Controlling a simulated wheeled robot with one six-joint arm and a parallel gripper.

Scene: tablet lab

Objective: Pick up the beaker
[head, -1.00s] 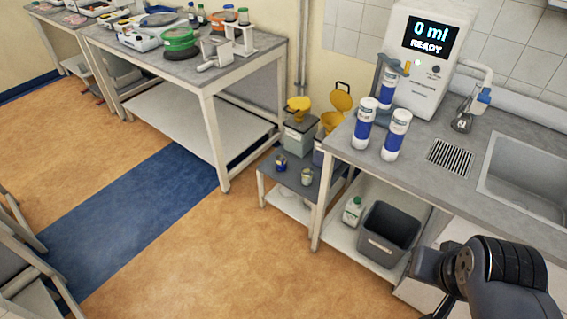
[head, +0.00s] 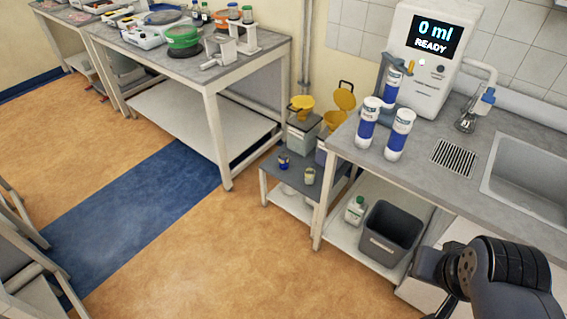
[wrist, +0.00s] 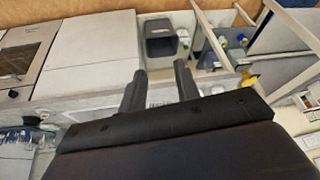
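A small beaker-like cup (head: 309,176) stands upright on the low grey side table (head: 270,184) in the head view. It is too small there to be sure that it is a beaker. A small blue-and-pale container (head: 284,162) stands just left of it. In the wrist view my gripper (wrist: 159,86) has its two dark fingers apart, with nothing between them. It is well away from the side table. In the head view only part of my arm shows at the lower right, and the fingers are out of view.
Yellow-lidded bins (head: 302,120) stand behind the cup. The sink counter (head: 420,165) is on the right, with white-and-blue bottles (head: 399,134) and a dispenser (head: 415,70) reading 0 ml. A dark bin (head: 391,235) sits on the shelf below. The orange floor (head: 215,255) in front is clear.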

